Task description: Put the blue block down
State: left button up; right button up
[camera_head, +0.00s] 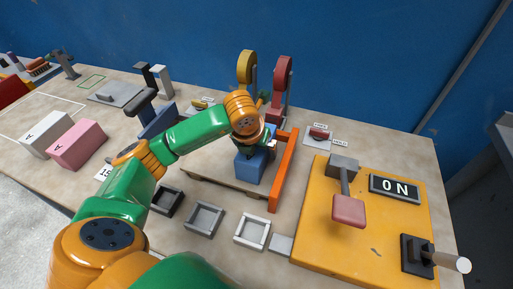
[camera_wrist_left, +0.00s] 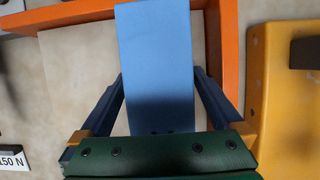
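The blue block (camera_head: 250,168) is under my left gripper (camera_head: 252,150), over the tan board (camera_head: 208,180) inside the orange corner fence (camera_head: 284,172). In the left wrist view, the blue block (camera_wrist_left: 155,65) lies between the two dark blue fingers of my left gripper (camera_wrist_left: 158,75), whose tips meet its sides. The gripper looks shut on it. The block's far end overlaps the orange fence (camera_wrist_left: 228,35) in that view. I cannot tell whether its underside touches the board. My right gripper is not in view.
A yellow panel (camera_head: 375,245) with a red-ended lever (camera_head: 348,208) and an ON sign (camera_head: 395,187) stands at right. Small square trays (camera_head: 252,232) line the front edge. White (camera_head: 48,135) and pink (camera_head: 77,145) blocks sit at left. Yellow and red hooked posts (camera_head: 282,85) stand behind.

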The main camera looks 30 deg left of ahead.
pick_arm(q)
jog(key=shift+r, duration=0.1)
jog(key=p+v, duration=0.1)
jog(key=v, duration=1)
jog(key=shift+r, duration=0.25)
jog(key=shift+s+r, duration=0.2)
